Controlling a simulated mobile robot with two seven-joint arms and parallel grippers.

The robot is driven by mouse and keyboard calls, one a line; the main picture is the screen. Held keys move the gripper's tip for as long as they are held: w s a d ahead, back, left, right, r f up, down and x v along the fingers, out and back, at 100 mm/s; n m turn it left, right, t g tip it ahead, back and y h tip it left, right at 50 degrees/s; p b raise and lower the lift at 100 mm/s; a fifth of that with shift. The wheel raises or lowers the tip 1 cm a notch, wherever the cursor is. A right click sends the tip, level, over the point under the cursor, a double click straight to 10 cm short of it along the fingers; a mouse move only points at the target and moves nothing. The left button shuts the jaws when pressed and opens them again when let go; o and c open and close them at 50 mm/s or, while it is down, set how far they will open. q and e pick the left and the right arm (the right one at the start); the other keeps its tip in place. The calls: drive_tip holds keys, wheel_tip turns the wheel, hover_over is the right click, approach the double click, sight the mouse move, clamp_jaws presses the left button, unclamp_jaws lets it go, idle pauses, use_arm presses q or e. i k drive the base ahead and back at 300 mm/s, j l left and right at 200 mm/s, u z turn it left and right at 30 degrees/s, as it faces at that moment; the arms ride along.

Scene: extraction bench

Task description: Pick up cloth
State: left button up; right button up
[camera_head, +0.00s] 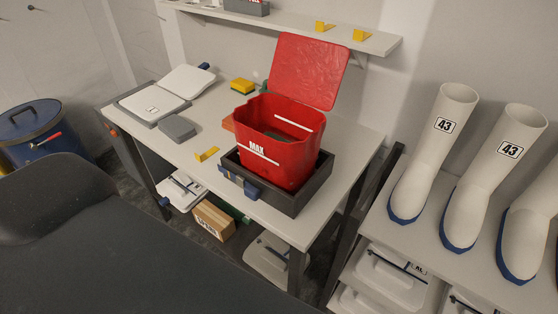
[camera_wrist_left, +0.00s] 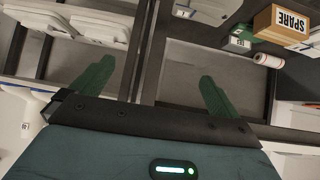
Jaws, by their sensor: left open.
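Below the fingers' gap I see dark frame bars and grey floor, not the grey item. My right gripper is in neither view.
A red bin (camera_head: 268,150) with its lid up stands in a dark tray (camera_head: 290,202). A white scale (camera_head: 155,102), a yellow sponge (camera_head: 243,85) and a yellow bracket (camera_head: 206,154) are on the bench. White boots (camera_head: 430,150) stand at right. A SPARE carton (camera_wrist_left: 285,25) is below.

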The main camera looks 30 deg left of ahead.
sight(179, 130)
drive_tip(key=k+l+u, duration=0.1)
drive_tip(key=u, duration=1.65)
drive_tip(key=z, duration=0.25)
drive_tip(key=i+j+z, duration=0.2)
drive_tip(key=z, duration=0.2)
drive_tip(key=i+j+z, duration=0.15)
drive_tip(key=j+z, duration=0.3)
drive_tip(key=i+j+z, duration=0.15)
drive_tip(key=j, duration=0.25)
drive_tip(key=i+j+z, duration=0.15)
drive_tip(key=j, duration=0.25)
drive_tip(key=i+j, duration=0.1)
drive_tip(key=j, duration=0.5)
drive_tip(key=i+j+z, duration=0.1)
drive_tip(key=j, duration=0.55)
drive_tip(key=i+j, duration=0.1)
drive_tip(key=j, duration=0.5)
drive_tip(key=z, duration=0.05)
